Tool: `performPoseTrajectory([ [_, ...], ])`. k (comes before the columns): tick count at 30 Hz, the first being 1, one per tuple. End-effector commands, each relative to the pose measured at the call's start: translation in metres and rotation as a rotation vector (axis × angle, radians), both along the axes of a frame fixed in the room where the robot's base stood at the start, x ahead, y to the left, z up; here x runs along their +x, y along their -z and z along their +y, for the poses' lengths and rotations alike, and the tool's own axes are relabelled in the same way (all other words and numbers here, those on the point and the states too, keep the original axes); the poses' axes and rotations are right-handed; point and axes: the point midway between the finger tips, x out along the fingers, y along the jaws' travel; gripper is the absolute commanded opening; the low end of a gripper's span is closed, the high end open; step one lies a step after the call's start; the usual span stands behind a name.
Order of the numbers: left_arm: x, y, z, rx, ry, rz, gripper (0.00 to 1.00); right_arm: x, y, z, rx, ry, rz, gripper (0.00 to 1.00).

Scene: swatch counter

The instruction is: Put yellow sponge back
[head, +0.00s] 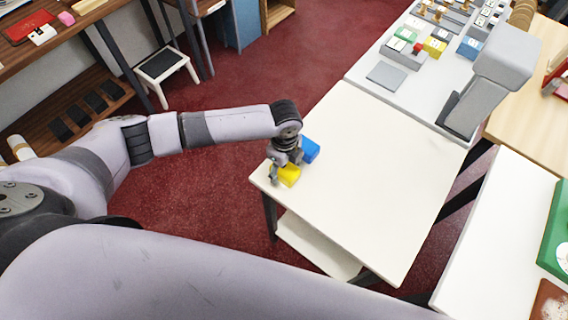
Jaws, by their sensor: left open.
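A yellow sponge (290,176) lies on the near left edge of the white table (370,190). A blue block (310,149) lies just behind it on the same table. My left gripper (277,176) reaches in from the left and is open at the left side of the yellow sponge, partly covering it. Whether the fingers touch the sponge cannot be told. Another of my arm links crosses the bottom of the view; my right gripper does not show.
A light counter behind the white table holds a grey plate (387,76), grey trays (404,54) with coloured blocks and a grey stand (489,88). Most of the white table is clear. A white table (500,235) with a green item (556,232) stands at right.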

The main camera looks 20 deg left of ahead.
Motion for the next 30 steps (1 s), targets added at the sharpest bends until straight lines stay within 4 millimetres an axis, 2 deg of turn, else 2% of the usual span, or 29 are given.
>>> performPoseTrajectory([
  [6, 0.001, 0.006, 0.0, -0.001, 0.0, -0.002, 0.64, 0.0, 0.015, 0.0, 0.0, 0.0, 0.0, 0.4],
  [9, 0.002, -0.019, 0.0, -0.002, 0.002, -0.006, 0.64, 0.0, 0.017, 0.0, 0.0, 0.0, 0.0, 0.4],
  [14, -0.004, -0.051, 0.009, -0.002, 0.001, -0.006, 0.64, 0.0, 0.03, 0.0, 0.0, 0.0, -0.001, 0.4],
  [18, -0.003, -0.089, 0.007, -0.002, 0.001, -0.007, 0.64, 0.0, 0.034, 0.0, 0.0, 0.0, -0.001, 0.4],
  [24, -0.004, -0.134, 0.008, -0.002, 0.0, -0.005, 0.64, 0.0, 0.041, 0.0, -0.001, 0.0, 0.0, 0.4],
  [30, -0.005, -0.162, 0.008, -0.001, 0.0, -0.002, 0.64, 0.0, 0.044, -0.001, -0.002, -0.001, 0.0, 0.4],
])
